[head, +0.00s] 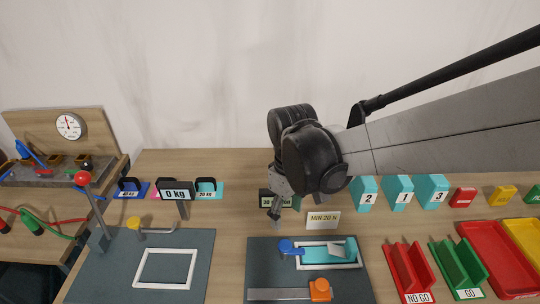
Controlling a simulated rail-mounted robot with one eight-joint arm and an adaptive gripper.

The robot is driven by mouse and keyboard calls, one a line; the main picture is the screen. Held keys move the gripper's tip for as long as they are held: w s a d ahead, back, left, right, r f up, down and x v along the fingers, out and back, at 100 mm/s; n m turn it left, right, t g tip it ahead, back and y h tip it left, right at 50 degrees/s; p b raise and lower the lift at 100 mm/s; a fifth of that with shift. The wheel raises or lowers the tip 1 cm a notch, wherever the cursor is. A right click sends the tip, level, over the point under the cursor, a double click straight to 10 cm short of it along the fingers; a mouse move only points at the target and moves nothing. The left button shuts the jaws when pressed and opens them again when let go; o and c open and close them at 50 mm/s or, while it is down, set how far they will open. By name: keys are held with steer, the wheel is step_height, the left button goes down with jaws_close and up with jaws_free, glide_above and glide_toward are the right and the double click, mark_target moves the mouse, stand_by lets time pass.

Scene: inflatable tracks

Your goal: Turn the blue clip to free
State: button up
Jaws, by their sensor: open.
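The blue clip (286,246) has a round knob and a short arm pointing right. It sits at the upper left edge of a white frame (300,262) on a dark grey mat. A teal piece (330,253) lies inside the frame, and the clip's arm seems to reach over the frame's edge. My gripper (283,210) hangs above and behind the clip, apart from it, pointing down. It is open with nothing visible between its fingers. My arm's wrist hides part of the gripper.
An orange clip (320,289) and a grey bar (278,294) lie at the mat's front. A "MIN 20 N" sign (323,219) stands right behind the mat. A dark display (268,198) is close to my gripper. Numbered teal blocks (403,191) stand right. The left mat's frame (165,252) looks empty.

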mark_target(285, 244)
step_height(285, 244, down, 13)
steer(key=shift+r, duration=0.1)
stand_by(0.5)
steer(key=c, duration=1.1)
steer(key=shift+b, duration=0.3)
steer(key=shift+c, duration=0.2)
